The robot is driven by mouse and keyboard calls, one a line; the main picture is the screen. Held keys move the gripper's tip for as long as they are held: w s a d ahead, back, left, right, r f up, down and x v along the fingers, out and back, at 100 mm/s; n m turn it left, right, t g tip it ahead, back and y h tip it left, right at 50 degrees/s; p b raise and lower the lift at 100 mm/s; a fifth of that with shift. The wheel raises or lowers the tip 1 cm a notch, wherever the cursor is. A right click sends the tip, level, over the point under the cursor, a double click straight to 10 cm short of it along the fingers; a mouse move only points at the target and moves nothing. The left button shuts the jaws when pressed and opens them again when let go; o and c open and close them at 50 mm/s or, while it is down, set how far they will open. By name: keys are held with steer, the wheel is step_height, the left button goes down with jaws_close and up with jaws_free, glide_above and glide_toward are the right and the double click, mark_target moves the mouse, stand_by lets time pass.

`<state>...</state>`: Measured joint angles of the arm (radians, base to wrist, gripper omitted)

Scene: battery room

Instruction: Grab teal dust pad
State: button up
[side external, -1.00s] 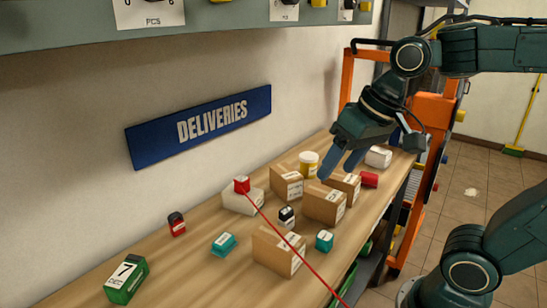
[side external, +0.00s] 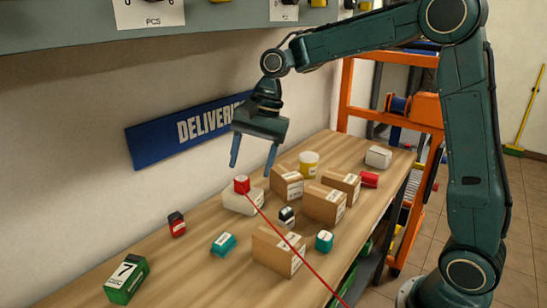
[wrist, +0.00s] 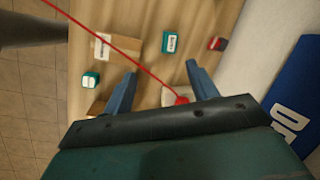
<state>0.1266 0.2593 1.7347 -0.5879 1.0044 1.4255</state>
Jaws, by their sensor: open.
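Two teal items are on the wooden bench, and I cannot tell which one is the dust pad. One teal piece with a white label (side external: 223,244) lies at the middle front; it also shows in the wrist view (wrist: 170,42). The other, a teal block with a pale top (side external: 324,241), stands right of the front cardboard box and shows in the wrist view (wrist: 91,80). My gripper (side external: 252,165) is open and empty, pointing down above the bench, behind and above both teal items. In the wrist view its fingers (wrist: 160,70) are spread apart.
A red block (side external: 242,185) on a white block (side external: 240,203) sits below my gripper, with a thin red line running from it across the bench. Cardboard boxes (side external: 322,205) stand to the right. A red-black item (side external: 176,224) and green block (side external: 126,280) are left.

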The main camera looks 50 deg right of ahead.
steer(key=w+f+m+g+y, duration=0.1)
steer(key=w+f+m+g, duration=0.1)
steer(key=w+f+m, duration=0.2)
step_height(320, 180, down, 4)
steer(key=w, duration=0.3)
steer(key=shift+d+f+m, duration=0.25)
steer(key=shift+d+m, duration=0.05)
steer(key=shift+d, duration=0.1)
glide_above(223, 238)
steer(key=d, duration=0.3)
steer(key=shift+a+f, duration=0.15)
steer(key=shift+f, duration=1.85)
steer(key=shift+a+f, duration=0.1)
steer(key=shift+f, duration=1.85)
steer(key=shift+x, duration=2.6)
steer(key=shift+w, duration=0.15)
steer(key=c, duration=1.1)
